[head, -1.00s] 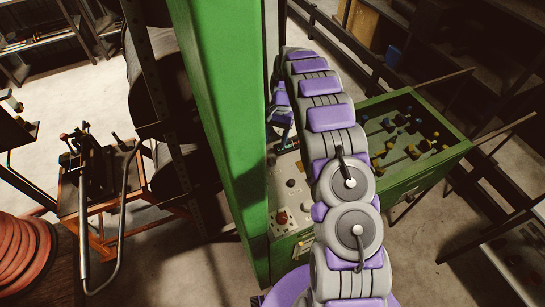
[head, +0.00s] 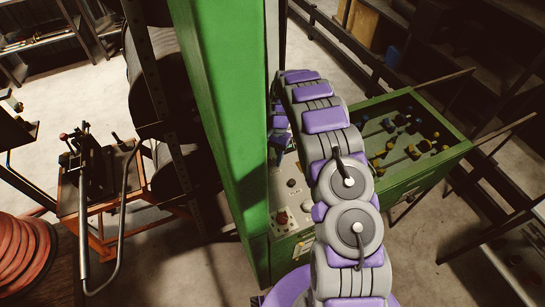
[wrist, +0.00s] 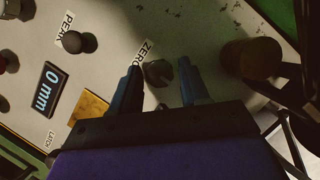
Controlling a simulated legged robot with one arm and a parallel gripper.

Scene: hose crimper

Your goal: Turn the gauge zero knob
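The zero knob (wrist: 158,73) is a small dark grey knob on the pale panel, beside the "ZERO" label (wrist: 147,50) in the wrist view. My gripper (wrist: 160,66) is open, with one blue-grey finger on each side of the knob. Gaps show between the fingers and the knob, so it is not gripped. In the head view, the panel (head: 284,218) shows between the green post and my arm. My gripper there is mostly hidden, and I cannot pick out the zero knob.
In the wrist view, a dark PEAK knob (wrist: 79,42), a display reading "0 mm" (wrist: 46,90) and a brownish round knob (wrist: 250,58) share the panel. A green post (head: 222,130) stands close left of my arm. A green tray of fittings (head: 405,135) lies right.

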